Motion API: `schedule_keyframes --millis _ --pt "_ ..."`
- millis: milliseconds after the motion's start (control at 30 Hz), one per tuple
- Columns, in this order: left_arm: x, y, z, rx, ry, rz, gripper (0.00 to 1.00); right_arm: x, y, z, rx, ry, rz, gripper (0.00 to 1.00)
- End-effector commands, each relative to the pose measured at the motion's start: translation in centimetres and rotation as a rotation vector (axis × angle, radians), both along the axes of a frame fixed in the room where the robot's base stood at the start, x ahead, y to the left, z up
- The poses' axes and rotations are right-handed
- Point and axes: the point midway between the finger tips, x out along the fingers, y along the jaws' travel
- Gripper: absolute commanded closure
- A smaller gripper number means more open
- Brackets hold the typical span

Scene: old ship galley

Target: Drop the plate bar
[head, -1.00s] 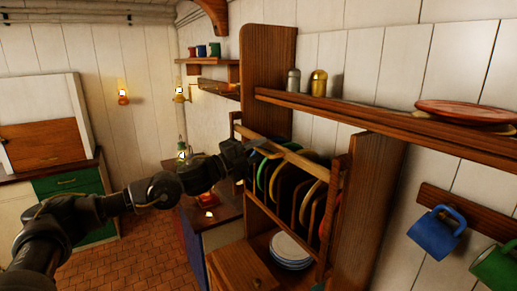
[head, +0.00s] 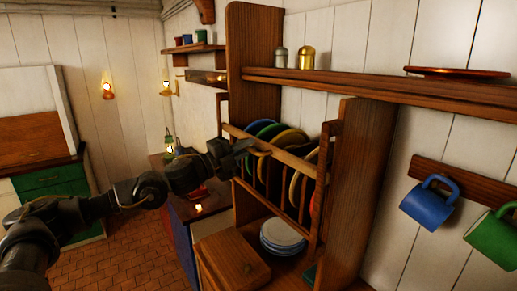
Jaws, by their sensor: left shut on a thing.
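The plate bar (head: 281,155) is a pale wooden rail running across the front of the wooden plate rack at centre. Several coloured plates (head: 291,136) stand on edge behind it, with the tops of blue, green and yellow ones showing above it. My left gripper (head: 240,149) comes in from the left and is shut on the bar near its left end. The fingers are dark and partly hide their contact with the bar. My right gripper is not in view.
A wooden shelf (head: 390,93) runs above the rack, with shakers and a red plate (head: 455,73) on it. Blue (head: 428,205) and green (head: 492,240) mugs hang at right. A stack of white plates (head: 283,237) sits below the rack. The tiled floor at lower left is clear.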

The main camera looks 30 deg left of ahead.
Motion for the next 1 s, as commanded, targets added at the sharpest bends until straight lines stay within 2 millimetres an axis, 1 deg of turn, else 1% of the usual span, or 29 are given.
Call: schedule_keyframes --millis 33,300,400,500,600,700,1000 --pt "-0.3 0.3 -3.2 0.001 0.005 0.004 1.0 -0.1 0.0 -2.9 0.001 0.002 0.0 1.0" --pt "-0.5 0.6 -10.2 0.0 0.004 0.009 1.0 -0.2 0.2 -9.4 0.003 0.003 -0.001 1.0" --pt "-0.5 0.6 -12.4 0.0 0.003 0.009 1.0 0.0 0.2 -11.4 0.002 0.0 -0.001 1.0" --pt "-0.4 0.6 -14.1 -0.001 0.003 0.008 1.0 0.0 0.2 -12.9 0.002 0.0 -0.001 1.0" --pt "-0.4 0.5 -15.4 0.0 0.003 0.007 1.0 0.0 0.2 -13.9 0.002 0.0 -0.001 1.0" --pt "-0.4 0.6 -16.1 0.0 0.001 0.007 1.0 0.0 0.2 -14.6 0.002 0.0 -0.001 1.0" --pt "-0.4 0.5 -16.8 0.002 0.006 0.007 1.0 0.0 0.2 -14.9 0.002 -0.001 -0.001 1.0"
